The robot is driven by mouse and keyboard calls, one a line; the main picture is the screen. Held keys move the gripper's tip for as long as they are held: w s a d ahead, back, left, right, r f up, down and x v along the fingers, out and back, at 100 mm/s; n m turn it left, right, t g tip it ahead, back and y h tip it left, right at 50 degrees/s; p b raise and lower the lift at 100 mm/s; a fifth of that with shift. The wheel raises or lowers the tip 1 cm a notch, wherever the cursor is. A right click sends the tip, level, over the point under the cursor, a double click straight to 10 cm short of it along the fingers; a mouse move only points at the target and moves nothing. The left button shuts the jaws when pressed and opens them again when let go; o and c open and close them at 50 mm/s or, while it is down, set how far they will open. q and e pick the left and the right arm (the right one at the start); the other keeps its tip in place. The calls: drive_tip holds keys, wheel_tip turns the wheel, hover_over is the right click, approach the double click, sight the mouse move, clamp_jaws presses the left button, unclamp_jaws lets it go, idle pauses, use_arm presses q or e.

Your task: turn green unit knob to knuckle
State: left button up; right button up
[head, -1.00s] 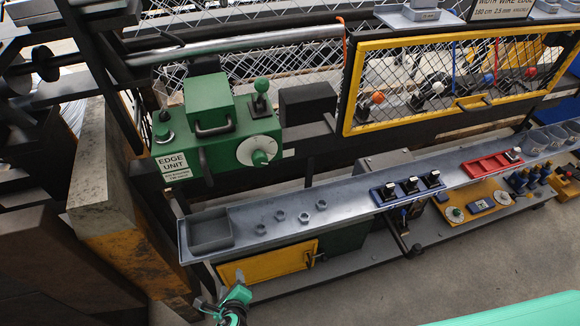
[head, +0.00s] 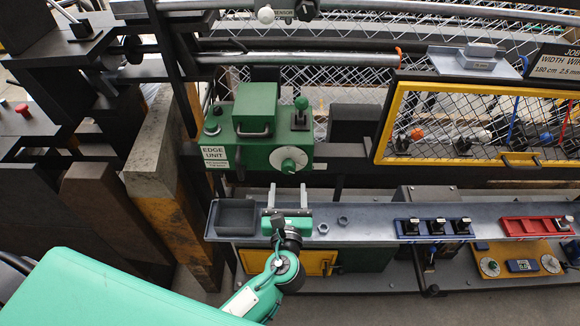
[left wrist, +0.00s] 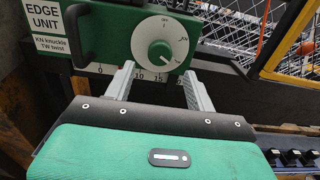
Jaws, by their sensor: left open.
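The green edge unit (head: 230,152) stands behind the bench, its sign reading "EDGE UNIT". On its front is a white dial with a green knob (head: 288,166), which also shows in the left wrist view (left wrist: 160,51). Small print on the dial includes a mark like "KN"; the sign reads "KN knuckle, TW twist". A pale mark on the knob seems to point down and right. My left gripper (head: 287,188) is open and empty, just below and in front of the knob. In the left wrist view its fingers (left wrist: 156,80) are spread below the dial, apart from the knob. My right gripper is not in view.
The grey bench (head: 370,212) runs below the unit, with a tray (head: 236,217) at its left end and nuts (head: 343,220) on it. A green ball-topped lever (head: 301,105) and a black handle (head: 253,132) stick out of the unit. A yellow-framed mesh panel (head: 390,125) stands right.

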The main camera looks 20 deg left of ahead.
sight(288, 171)
use_arm(q)
drive_tip(key=p+x, duration=0.1)
drive_tip(key=x, duration=0.5)
drive_tip(key=shift+s+p, duration=0.1)
drive_tip(key=shift+p, duration=0.25)
drive_tip(key=shift+w+a, duration=0.15)
drive_tip(key=shift+w, duration=0.35)
drive_tip(key=shift+f, duration=0.1)
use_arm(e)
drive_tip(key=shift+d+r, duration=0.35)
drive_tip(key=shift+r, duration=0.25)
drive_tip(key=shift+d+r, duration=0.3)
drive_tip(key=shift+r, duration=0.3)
use_arm(q)
drive_tip(key=c, duration=1)
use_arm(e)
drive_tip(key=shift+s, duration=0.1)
